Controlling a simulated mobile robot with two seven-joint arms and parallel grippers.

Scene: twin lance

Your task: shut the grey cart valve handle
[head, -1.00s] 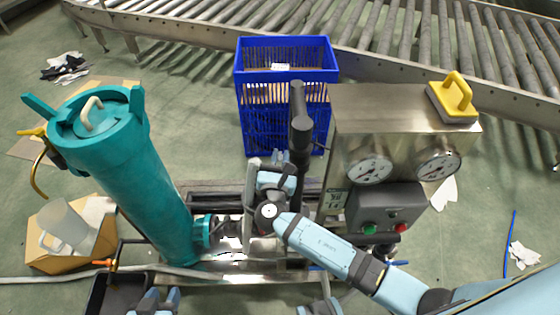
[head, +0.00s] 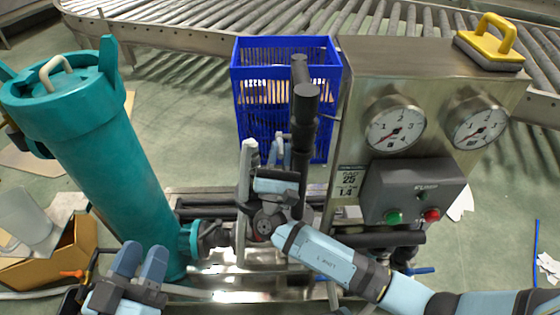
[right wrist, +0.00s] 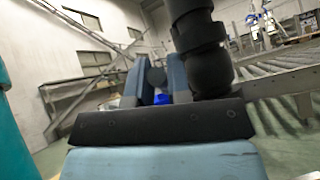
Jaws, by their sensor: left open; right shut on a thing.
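My right gripper (head: 280,148) reaches in beside the dark vertical pipe (head: 303,125) and is shut. In the right wrist view its blue fingers (right wrist: 156,82) have a dark rounded piece between them, which looks like the end of the valve handle (right wrist: 157,75). The rest of the handle is hidden by the gripper and wrist in the head view, so its angle cannot be told. My left gripper (head: 140,262) is open and empty, low at the left in front of the teal housing (head: 95,155).
A pale upright bar (head: 244,190) stands close left of my right gripper. A steel gauge panel (head: 420,75) with a grey button box (head: 413,190) is at the right. A blue crate (head: 285,58) stands behind the pipe. A cardboard box (head: 62,262) is at lower left.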

